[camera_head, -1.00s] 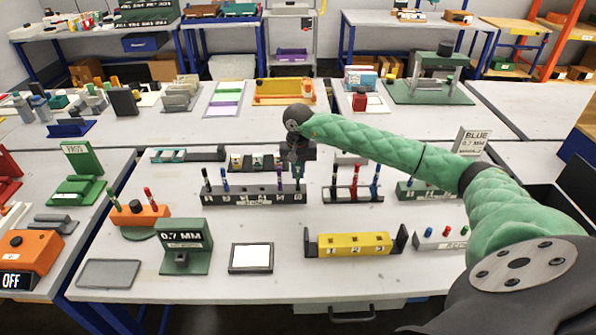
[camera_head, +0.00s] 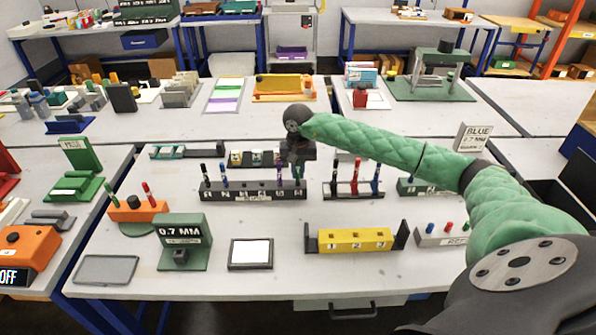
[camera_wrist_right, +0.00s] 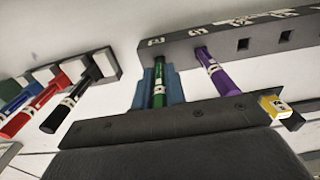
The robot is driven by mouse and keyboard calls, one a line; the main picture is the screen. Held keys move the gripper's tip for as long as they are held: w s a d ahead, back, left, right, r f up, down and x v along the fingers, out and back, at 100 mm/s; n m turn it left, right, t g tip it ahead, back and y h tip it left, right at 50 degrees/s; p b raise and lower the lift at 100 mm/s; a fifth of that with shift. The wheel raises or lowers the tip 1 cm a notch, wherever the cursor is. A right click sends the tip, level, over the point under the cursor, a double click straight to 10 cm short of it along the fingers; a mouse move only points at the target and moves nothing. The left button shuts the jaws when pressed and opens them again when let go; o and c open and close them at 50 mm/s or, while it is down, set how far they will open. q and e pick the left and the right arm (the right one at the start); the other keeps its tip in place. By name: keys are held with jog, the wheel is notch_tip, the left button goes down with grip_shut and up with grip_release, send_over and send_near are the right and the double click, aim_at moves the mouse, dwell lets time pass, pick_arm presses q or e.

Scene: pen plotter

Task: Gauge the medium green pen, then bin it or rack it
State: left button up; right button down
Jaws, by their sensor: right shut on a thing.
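My right gripper (camera_wrist_right: 158,84) is shut on the medium green pen (camera_wrist_right: 158,96), which stands between its blue fingers in the right wrist view. In the head view my right gripper (camera_head: 298,160) is over the right end of the long dark pen rack (camera_head: 253,196). The rack also shows in the wrist view (camera_wrist_right: 215,39), with a purple pen (camera_wrist_right: 209,66) beside the held one. I cannot tell whether the green pen is seated or lifted. The green stand marked 0.7 MM (camera_head: 183,256) is at front left. My left gripper is not in view.
A smaller rack (camera_head: 352,194) with black, red and blue pens stands right of the long rack. A yellow numbered block (camera_head: 354,239), a white pad (camera_head: 250,253), an orange pen holder (camera_head: 138,212) and a grey tray (camera_head: 106,269) are nearer. Bare table lies between them.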

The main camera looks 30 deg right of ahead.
jog(key=shift+f+b, duration=0.7)
jog(key=shift+f, duration=0.2)
jog(key=c, duration=1.4)
grip_release()
jog(key=shift+o, duration=0.2)
jog(key=shift+r, duration=0.15)
notch_tip(320, 180, up, 6)
jog(key=shift+r+b, duration=0.15)
jog(key=shift+b, duration=0.9)
jog(key=shift+r, duration=0.65)
jog(key=shift+f, duration=0.1)
